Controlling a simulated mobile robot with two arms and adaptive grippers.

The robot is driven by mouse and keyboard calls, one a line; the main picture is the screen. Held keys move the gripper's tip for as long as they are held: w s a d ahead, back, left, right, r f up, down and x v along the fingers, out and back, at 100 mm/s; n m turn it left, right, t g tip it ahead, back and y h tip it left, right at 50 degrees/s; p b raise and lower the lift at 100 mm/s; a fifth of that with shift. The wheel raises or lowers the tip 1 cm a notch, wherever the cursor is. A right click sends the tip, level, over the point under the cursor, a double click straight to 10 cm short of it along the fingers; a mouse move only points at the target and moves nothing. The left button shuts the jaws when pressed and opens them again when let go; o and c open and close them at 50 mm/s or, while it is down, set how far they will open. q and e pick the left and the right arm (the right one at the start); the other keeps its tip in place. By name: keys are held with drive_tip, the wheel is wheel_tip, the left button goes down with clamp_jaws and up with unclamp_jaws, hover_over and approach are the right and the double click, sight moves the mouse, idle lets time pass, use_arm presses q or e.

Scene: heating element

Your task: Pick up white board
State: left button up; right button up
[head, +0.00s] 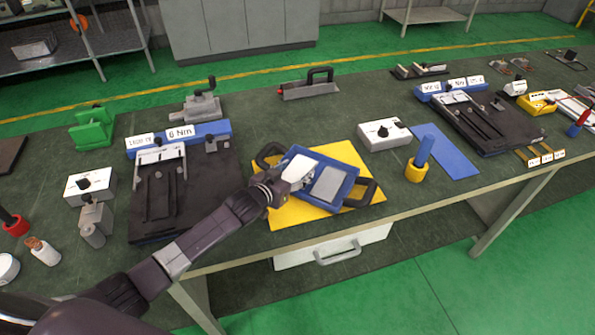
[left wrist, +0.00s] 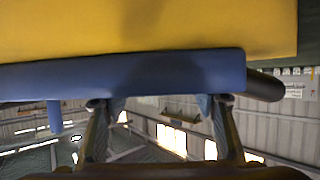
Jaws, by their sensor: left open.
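A pale grey-white panel (head: 331,184), which looks like the white board, lies inside a blue tray (head: 318,205) with black handles. The tray sits on a yellow mat (head: 345,152). A whiter patch (head: 298,170) shows beside my gripper; I cannot tell whether it is part of the board. My left gripper (head: 277,185) is at the left side of the tray. In the left wrist view its two fingers (left wrist: 161,103) are apart, with nothing between them, close to a blue edge (left wrist: 130,73). I cannot tell whether they touch it. My right gripper is not in view.
A dark fixture plate (head: 215,172) with a blue back bar stands left of the mat. A white switch box (head: 384,134), a blue strip (head: 452,155) and a yellow-based blue cylinder (head: 420,160) lie to the right. The bench (head: 250,103) behind the mat is mostly clear.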

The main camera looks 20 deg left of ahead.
use_arm(q)
drive_tip(key=shift+c, duration=0.6)
drive_tip(key=c, duration=0.7)
